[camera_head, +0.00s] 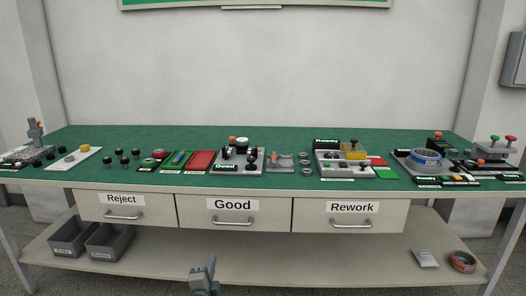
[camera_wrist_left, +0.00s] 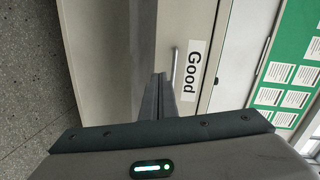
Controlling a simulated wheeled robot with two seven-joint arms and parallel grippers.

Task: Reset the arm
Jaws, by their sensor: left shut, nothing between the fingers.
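My left gripper (camera_head: 203,276) shows at the bottom of the head view, low in front of the bench and below the drawer marked Good (camera_head: 233,212). In the left wrist view its two fingers (camera_wrist_left: 159,80) are together, shut, with nothing between them. They point toward the drawer front, whose Good label (camera_wrist_left: 191,71) and handle (camera_wrist_left: 174,68) show just beyond the tips. I cannot tell whether the tips touch anything. My right gripper is not in view.
The green bench top (camera_head: 300,147) holds several fixtures, buttons and trays. Reject (camera_head: 125,207) and Rework (camera_head: 347,214) drawers are closed. On the lower shelf (camera_head: 300,262) are two grey bins (camera_head: 108,243) at left, a packet (camera_head: 424,258) and an orange-rimmed ring (camera_head: 462,261) at right.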

